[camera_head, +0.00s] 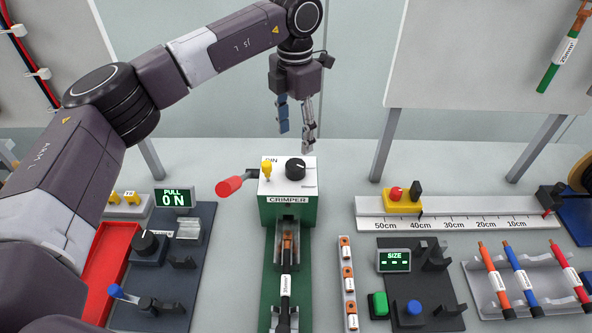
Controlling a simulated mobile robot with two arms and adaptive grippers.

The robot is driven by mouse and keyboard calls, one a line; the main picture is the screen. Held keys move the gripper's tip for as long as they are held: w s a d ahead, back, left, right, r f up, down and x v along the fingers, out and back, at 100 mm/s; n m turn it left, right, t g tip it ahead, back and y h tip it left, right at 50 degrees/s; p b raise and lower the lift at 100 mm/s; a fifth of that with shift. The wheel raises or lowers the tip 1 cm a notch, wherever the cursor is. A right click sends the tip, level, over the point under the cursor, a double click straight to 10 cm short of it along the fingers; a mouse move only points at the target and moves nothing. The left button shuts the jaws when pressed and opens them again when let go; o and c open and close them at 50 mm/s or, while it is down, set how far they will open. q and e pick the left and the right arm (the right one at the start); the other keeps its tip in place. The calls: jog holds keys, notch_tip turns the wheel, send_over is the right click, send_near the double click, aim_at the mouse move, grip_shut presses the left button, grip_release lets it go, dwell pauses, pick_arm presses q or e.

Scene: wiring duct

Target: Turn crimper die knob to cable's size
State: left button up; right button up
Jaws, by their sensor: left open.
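The crimper (289,200) is a green machine with a white top, standing in the middle of the table. The label and dial marks are too small to read surely. My left gripper (296,130) is open and empty, pointing down above and behind the knob, apart from it. My right gripper is not in view.
A pull tester (178,196) reading "PULL 0 N" and a red tray (110,270) are on the left. On the right are a ruler rail (460,224), a size display (394,260), a strip of copper lugs (347,280) and a rack of coloured cables (520,285). White panels stand behind.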

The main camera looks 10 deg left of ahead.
aim_at(296, 164)
pick_arm(q)
jog(key=f, duration=0.1)
jog(key=f+b, duration=0.1)
jog(key=shift+w+f, duration=0.2)
jog(key=shift+f, duration=0.2)
jog(key=shift+w+f, duration=0.1)
jog(key=shift+f, duration=0.25)
notch_tip(296, 164, down, 6)
jog(key=shift+r+p, duration=0.1)
jog(key=shift+p, duration=1.05)
jog(key=shift+f, duration=0.65)
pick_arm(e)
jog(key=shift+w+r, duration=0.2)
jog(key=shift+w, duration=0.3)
pick_arm(q)
jog(key=c, duration=1.2)
jog(key=shift+o, duration=0.2)
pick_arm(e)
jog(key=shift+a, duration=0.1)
